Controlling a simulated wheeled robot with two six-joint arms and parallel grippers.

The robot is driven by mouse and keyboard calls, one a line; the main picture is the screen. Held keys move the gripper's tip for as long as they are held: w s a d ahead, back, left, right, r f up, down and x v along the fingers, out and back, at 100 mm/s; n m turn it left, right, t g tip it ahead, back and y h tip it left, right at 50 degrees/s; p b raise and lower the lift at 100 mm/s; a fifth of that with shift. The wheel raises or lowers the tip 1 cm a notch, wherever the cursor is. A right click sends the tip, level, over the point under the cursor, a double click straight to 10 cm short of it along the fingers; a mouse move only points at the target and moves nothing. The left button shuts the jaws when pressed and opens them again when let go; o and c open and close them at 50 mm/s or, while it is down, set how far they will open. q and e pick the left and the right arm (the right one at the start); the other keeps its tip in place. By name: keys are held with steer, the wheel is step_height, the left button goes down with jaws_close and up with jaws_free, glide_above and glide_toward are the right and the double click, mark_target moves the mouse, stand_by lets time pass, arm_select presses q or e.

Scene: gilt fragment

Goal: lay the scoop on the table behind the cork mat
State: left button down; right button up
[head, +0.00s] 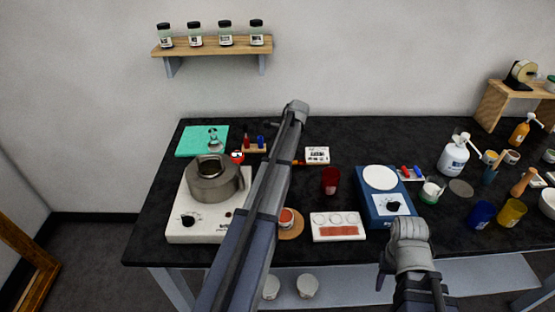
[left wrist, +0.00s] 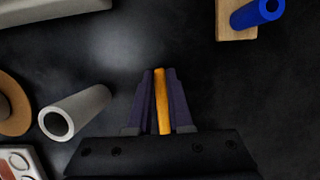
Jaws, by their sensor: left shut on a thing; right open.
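My left gripper (left wrist: 162,105) is shut on a thin orange-yellow piece, the scoop (left wrist: 162,100). Only a narrow strip of it shows between the dark fingers, and its height above the black table cannot be told. In the head view my left forearm hides this gripper. The round cork mat (head: 297,231) lies near the table's front with a red-orange jar (head: 286,217) on it. The mat also shows at the left of the left wrist view (left wrist: 12,126), apart from the gripper. My right gripper (head: 408,240) is open near the front edge; its fingertips are hard to make out.
A grey hollow cylinder (left wrist: 75,112) lies between mat and gripper. A wooden rack (left wrist: 235,22) with a blue piece is at upper right there. The head view shows a hot plate with a pot (head: 215,187), a white tray (head: 338,236), a dark red cup (head: 330,181) and a blue scale (head: 372,210).

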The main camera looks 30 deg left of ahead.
arm_select(q)
steer(key=c, duration=0.8)
jaws_free()
steer(key=shift+c, duration=0.2)
steer(key=shift+r, duration=0.15)
steer(key=shift+r+p, duration=0.55)
steer(key=shift+p, duration=0.3)
steer(key=p+v, duration=1.1)
steer(key=shift+d+r, duration=0.2)
steer(key=shift+r, duration=0.1)
steer(key=shift+d, duration=0.1)
steer(key=s+d+n+h, duration=0.1)
steer(key=s+d+n, duration=0.3)
steer(key=s+d, duration=1)
steer(key=s+d+n+t, duration=0.1)
steer(key=s+d+n, duration=0.3)
steer(key=s+d, duration=1.1)
steer(key=d+f, duration=0.1)
steer(key=d, duration=0.3)
steer(key=shift+d+t+h, duration=0.3)
steer(key=shift+d+h, duration=0.05)
steer(key=shift+h, duration=0.05)
